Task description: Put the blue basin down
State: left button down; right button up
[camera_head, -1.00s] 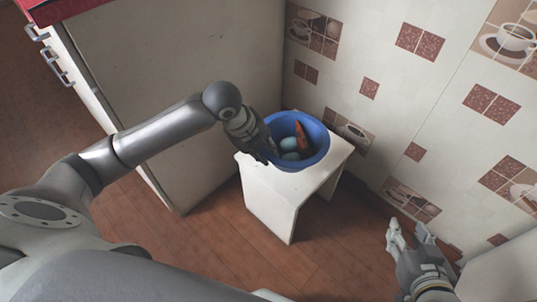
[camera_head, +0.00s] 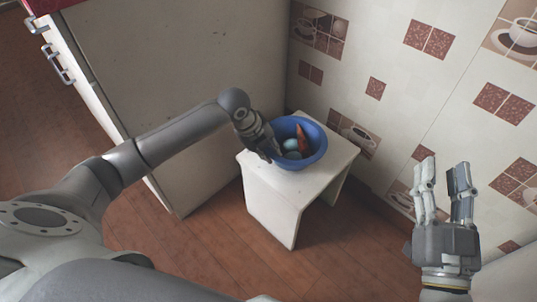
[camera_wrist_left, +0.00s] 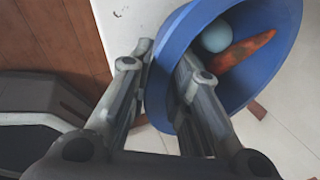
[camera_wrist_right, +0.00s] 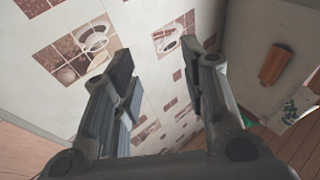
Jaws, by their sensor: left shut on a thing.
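The blue basin (camera_head: 318,156) is at the white stool (camera_head: 270,190), over its top; I cannot tell whether it rests fully on it. It holds a pale blue round thing and a long orange-red thing. My left gripper (camera_head: 270,150) is shut on the basin's near left rim. In the left wrist view the basin (camera_wrist_left: 265,85) has its wall between the two fingers (camera_wrist_left: 160,90). My right gripper (camera_head: 447,175) is open and empty, raised in front of the tiled wall. It also shows open in the right wrist view (camera_wrist_right: 158,85).
A white cabinet (camera_head: 170,90) stands left of and behind the stool. The tiled wall (camera_head: 400,90) is close on the right. The brown floor (camera_head: 210,240) in front of the stool is clear. An orange object (camera_wrist_right: 276,64) shows in the right wrist view.

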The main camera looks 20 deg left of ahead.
pick_arm(q)
jog(key=shift+f, duration=0.65)
pick_arm(e)
jog(key=shift+s+r+t+y, duration=0.25)
jog(key=shift+r+t, duration=0.2)
jog(key=shift+r, duration=0.3)
jog(key=shift+s+r+t+y, duration=0.15)
jog(key=shift+s+r+t, duration=0.25)
jog(key=shift+r, duration=0.35)
pick_arm(q)
jog(key=c, duration=1.3)
grip_release()
jog(key=shift+c, duration=0.2)
pick_arm(e)
jog(key=shift+w, duration=0.1)
